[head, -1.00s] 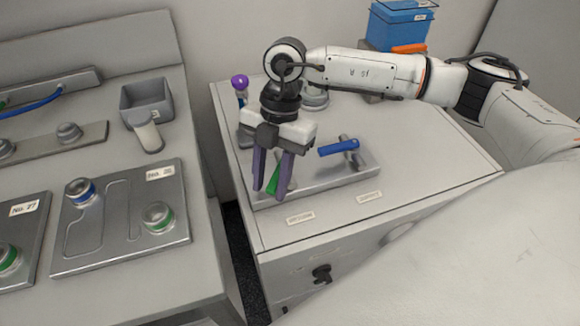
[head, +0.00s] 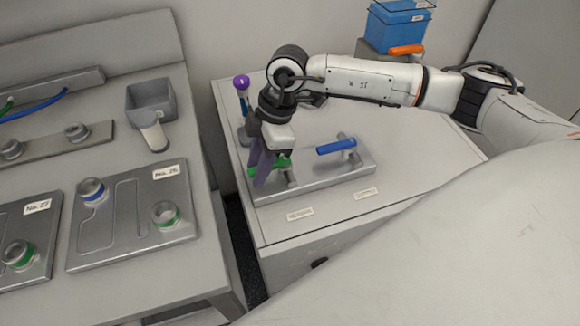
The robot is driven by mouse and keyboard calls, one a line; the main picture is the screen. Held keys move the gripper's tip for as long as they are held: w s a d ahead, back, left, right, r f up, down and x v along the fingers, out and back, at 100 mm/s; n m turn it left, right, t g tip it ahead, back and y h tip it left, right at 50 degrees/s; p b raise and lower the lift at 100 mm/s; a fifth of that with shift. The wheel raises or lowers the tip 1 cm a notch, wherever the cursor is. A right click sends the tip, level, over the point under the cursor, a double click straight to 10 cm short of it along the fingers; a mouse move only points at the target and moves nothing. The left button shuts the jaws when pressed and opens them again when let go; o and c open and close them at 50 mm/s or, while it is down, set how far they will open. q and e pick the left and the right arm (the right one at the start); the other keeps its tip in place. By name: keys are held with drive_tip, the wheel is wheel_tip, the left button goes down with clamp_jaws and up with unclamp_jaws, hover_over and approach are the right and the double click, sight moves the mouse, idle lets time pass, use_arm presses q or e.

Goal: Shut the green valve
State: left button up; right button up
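The green valve (head: 284,162) is on the left of a grey metal plate (head: 318,184) on the right-hand cabinet. Its green handle lies roughly left to right, in much the same direction as the blue handle beside it. My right gripper (head: 262,182) points down at the green handle, with its purple fingers seen nearly edge-on. Green shows on both sides of the fingers, and they hide the middle of the handle. The gap between the fingers is not clear, so I cannot tell whether they grip it. My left gripper is not in view.
A blue-handled valve (head: 336,147) stands right of the green one. A purple-topped item (head: 241,83) stands behind at the left. A blue box (head: 397,28) is at the back. A bench with metal plates (head: 130,250) and a grey bin (head: 150,98) is at left, across a gap.

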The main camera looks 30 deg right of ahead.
drive_tip(key=shift+c, duration=1.3)
drive_tip(key=shift+w, duration=0.2)
drive_tip(key=shift+o, duration=0.5)
drive_tip(key=shift+o, duration=0.7)
drive_tip(key=shift+d+r, duration=0.1)
